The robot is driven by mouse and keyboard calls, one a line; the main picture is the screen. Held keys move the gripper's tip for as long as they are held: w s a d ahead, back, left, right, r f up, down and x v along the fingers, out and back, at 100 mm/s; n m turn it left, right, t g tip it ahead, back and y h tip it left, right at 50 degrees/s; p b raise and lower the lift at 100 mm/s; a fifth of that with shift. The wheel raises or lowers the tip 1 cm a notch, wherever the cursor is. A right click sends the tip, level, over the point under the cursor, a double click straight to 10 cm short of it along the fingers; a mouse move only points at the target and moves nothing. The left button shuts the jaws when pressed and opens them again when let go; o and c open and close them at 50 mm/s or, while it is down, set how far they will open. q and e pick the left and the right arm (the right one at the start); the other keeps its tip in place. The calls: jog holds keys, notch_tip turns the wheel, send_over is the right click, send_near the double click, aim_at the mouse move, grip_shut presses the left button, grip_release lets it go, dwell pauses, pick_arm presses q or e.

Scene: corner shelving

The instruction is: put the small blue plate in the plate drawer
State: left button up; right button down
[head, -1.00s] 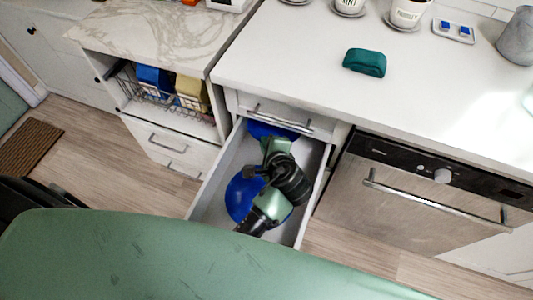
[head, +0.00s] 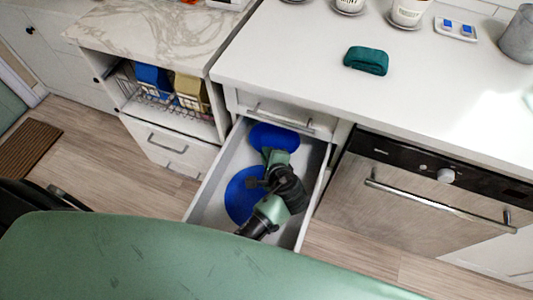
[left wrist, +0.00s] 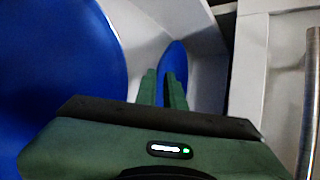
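The plate drawer (head: 210,205) stands pulled out under the counter. Two blue plates are inside it. The smaller-looking blue plate (head: 272,138) lies toward the back; it also shows in the left wrist view (left wrist: 174,60), beyond and partly behind the fingers. A larger-looking blue plate (head: 243,195) is nearer the drawer front and fills the left of the left wrist view (left wrist: 65,80). My left gripper (head: 276,156) is in the drawer, at the near edge of the back plate. Its fingers (left wrist: 161,88) are apart by a narrow gap, with no plate visibly clamped. My right gripper is out of view.
A dishwasher (head: 425,190) is right of the drawer. A cabinet with a wire basket (head: 155,95) is at the left. A folded green cloth (head: 366,61) lies on the counter (head: 290,60), with cups and a small tray (head: 455,30) behind. The drawer walls stand close around my gripper.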

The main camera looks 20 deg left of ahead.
pick_arm(q)
jog(key=shift+o, duration=1)
jog(key=shift+r, duration=0.2)
jog(key=p+v, duration=0.8)
jog(key=v, duration=0.4)
jog(key=shift+f, duration=0.2)
jog(key=shift+s+p, duration=0.1)
jog(key=shift+p, duration=0.25)
